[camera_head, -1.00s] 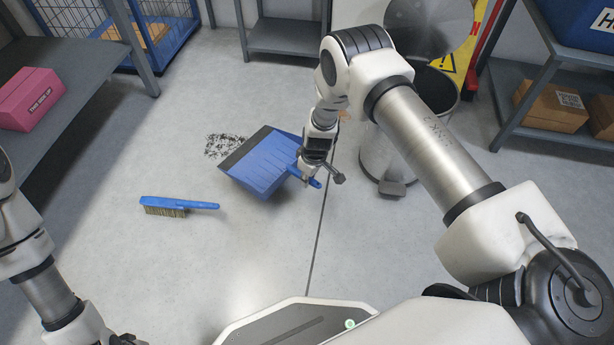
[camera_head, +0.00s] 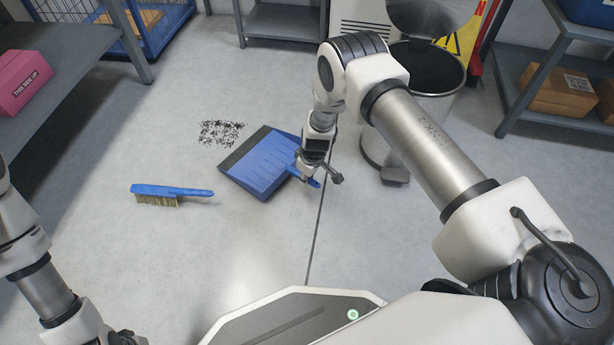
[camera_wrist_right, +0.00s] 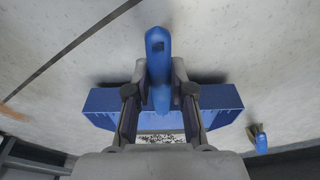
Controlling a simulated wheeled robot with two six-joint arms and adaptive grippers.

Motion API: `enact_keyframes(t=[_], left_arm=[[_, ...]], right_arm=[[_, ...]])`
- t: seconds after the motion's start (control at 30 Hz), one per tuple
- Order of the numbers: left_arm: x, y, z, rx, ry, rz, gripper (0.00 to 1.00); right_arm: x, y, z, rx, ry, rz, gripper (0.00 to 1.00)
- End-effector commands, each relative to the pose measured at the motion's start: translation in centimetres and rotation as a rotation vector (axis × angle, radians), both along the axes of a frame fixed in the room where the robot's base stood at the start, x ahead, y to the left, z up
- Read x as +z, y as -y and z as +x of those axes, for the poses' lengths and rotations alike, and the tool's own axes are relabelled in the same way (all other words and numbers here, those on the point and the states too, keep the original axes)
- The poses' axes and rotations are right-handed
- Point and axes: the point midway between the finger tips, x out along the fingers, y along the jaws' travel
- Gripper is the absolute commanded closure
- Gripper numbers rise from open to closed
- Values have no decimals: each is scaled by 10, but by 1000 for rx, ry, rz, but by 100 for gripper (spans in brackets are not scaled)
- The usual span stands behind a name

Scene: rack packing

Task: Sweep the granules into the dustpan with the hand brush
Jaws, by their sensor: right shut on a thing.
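The blue dustpan (camera_head: 262,162) is at the floor's middle, its dark front lip facing the black granules (camera_head: 221,132), which lie scattered just beyond it to the upper left. My right gripper (camera_head: 318,176) is shut on the dustpan's handle; in the right wrist view the gripper (camera_wrist_right: 160,88) has a finger on each side of the blue handle (camera_wrist_right: 158,55). The blue hand brush (camera_head: 172,194) lies on the floor to the left, pale bristles toward the front. It also shows in the right wrist view (camera_wrist_right: 260,140). My left arm is at the left edge; its gripper is not clearly visible.
A metal bin (camera_head: 425,100) with an open lid stands behind my right arm. Shelves flank the floor, with a pink box (camera_head: 24,82) at left and cardboard boxes (camera_head: 562,92) at right. The floor around the brush is clear.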

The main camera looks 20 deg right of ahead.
Motion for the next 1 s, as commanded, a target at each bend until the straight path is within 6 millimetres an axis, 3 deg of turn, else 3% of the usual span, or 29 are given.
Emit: enact_keyframes(t=[1.0], left_arm=[[-15, 0, 0, 0, -1, 0, 100]], right_arm=[[-19, 0, 0, 0, 1, 0, 100]])
